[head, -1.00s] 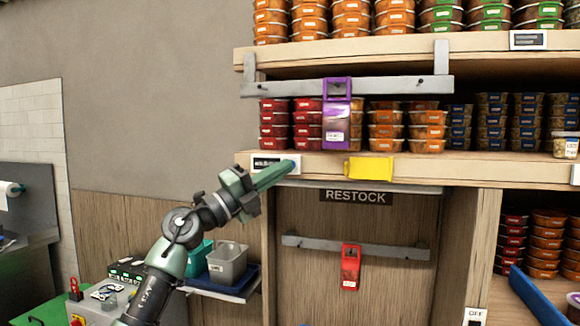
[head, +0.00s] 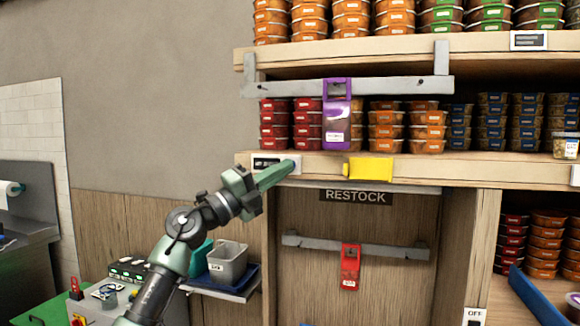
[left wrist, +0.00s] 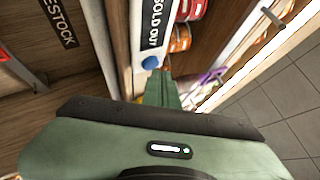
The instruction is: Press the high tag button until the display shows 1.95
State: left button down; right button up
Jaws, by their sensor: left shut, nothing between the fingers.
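The high tag (head: 262,162) is a white label with a black display on the shelf's front edge, at the left end above the restock door. In the left wrist view the tag (left wrist: 137,70) reads "SOLD OUT", and its blue button (left wrist: 150,62) shows just past my fingertips. My left gripper (head: 291,164) is shut and empty, its green fingers pointing at the right end of the tag. It also shows in the left wrist view (left wrist: 158,76), with the tips very close to the button; I cannot tell whether they touch. My right gripper is not in view.
A yellow block (head: 370,168) sits on the same shelf edge to the right. A purple holder (head: 336,125) hangs from a rail above, and a red one (head: 350,268) from the rail on the door. Stacked food tubs (head: 307,131) fill the shelf.

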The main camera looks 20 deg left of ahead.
pick_arm(q)
jog(key=shift+w, duration=0.4)
dwell(0.3)
jog(key=shift+s, duration=0.1)
jog(key=shift+s+p, duration=0.45)
jog(key=shift+s, duration=0.3)
jog(key=shift+s+p, duration=1.3)
jog(key=shift+s, duration=1.2)
jog(key=shift+a, duration=0.1)
